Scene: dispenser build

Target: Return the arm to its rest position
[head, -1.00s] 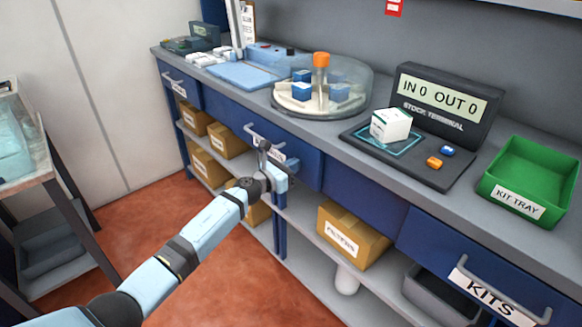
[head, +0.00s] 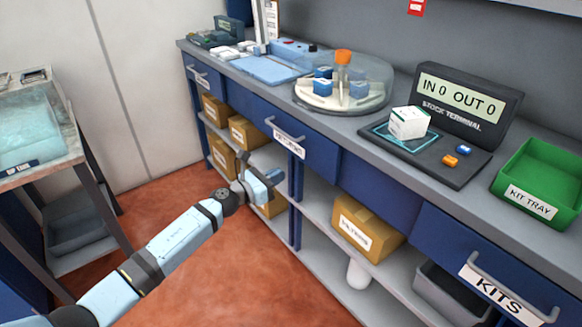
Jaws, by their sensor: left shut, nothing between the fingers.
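My left arm (head: 165,243) comes in from the lower left over the red floor. Its gripper (head: 272,178) is shut and empty, in front of the shelves below the counter and beneath the labelled blue drawer (head: 308,150). The gripper is small in view and nothing is seen held in it. My right gripper is not in the head view.
The counter (head: 350,128) carries a round clear-domed dispenser (head: 343,85), a stock terminal (head: 440,105) with a white box (head: 409,123), and a green kit tray (head: 540,180). Cardboard boxes (head: 365,228) stand on the shelves. A side table (head: 35,180) stands left. Floor between is free.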

